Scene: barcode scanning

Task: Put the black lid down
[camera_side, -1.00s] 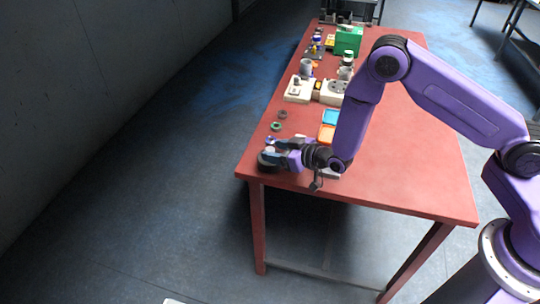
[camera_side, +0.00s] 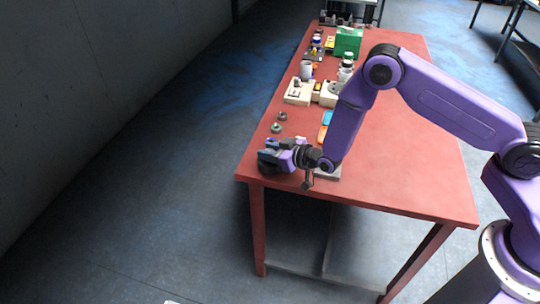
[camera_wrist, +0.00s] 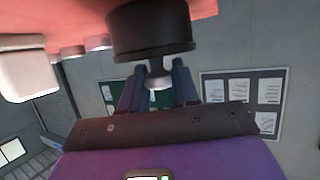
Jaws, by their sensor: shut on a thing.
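The black lid (camera_wrist: 152,32) is a dark, thick round piece with a pale grey knob (camera_wrist: 158,73) in the wrist view. My gripper (camera_wrist: 159,82) is shut on that knob, with one finger on each side. In the side view the black lid (camera_side: 268,167) is at the front left corner of the red table, partly hidden by my gripper (camera_side: 277,155). The lid is at or very close to the tabletop; I cannot tell whether it touches.
The red table (camera_side: 400,160) is clear on its right side. Small dark rings (camera_side: 277,128) lie behind my gripper. Cream boxes (camera_side: 298,92) and a green box (camera_side: 348,42) stand further back. The table's left edge is close to the lid. A white block (camera_wrist: 25,70) shows in the wrist view.

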